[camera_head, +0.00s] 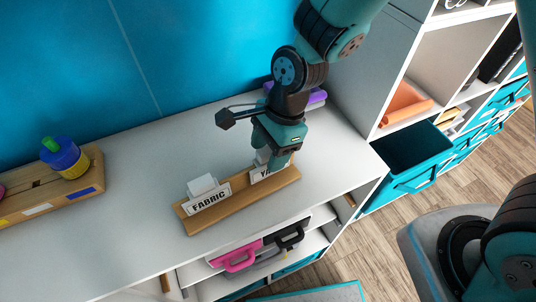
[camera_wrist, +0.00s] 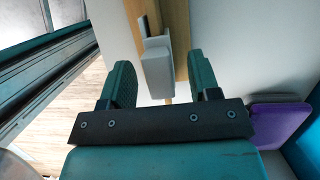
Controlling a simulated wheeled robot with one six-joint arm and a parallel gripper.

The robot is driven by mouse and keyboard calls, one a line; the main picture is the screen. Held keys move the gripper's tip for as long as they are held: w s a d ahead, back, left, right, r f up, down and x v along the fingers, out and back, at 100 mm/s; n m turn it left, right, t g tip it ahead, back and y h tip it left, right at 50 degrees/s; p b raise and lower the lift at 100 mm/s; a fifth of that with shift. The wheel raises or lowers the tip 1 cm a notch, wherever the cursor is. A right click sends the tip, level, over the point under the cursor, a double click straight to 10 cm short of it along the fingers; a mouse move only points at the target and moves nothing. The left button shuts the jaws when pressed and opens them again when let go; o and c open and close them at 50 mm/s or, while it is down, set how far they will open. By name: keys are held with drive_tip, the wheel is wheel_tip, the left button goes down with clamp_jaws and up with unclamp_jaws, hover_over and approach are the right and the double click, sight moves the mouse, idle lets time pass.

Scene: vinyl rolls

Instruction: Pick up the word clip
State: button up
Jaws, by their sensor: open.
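Two white word clips stand on a wooden strip (camera_head: 228,208) on the grey-white counter. The left clip (camera_head: 207,199) reads "FABRIC". The right clip (camera_head: 262,175) shows only a "Y" at its start; the rest of its word is hidden behind my gripper (camera_head: 271,160). My gripper points down over the right clip, with its fingers around the clip's top in the head view. In the wrist view, my gripper (camera_wrist: 160,84) is open. The clip's pale block (camera_wrist: 157,68) lies between the two green fingers, with gaps at both sides. The wooden strip runs behind it.
A jar with blue and yellow parts and a green top (camera_head: 65,157) stands on a wooden tray (camera_head: 30,207) at the left. A purple object (camera_head: 317,96) lies behind my gripper. Shelves with a teal bin (camera_head: 408,160) stand at the right.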

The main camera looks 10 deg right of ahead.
drive_tip(key=shift+x, duration=1.25)
drive_tip(key=c, duration=1)
drive_tip(key=shift+r, duration=0.1)
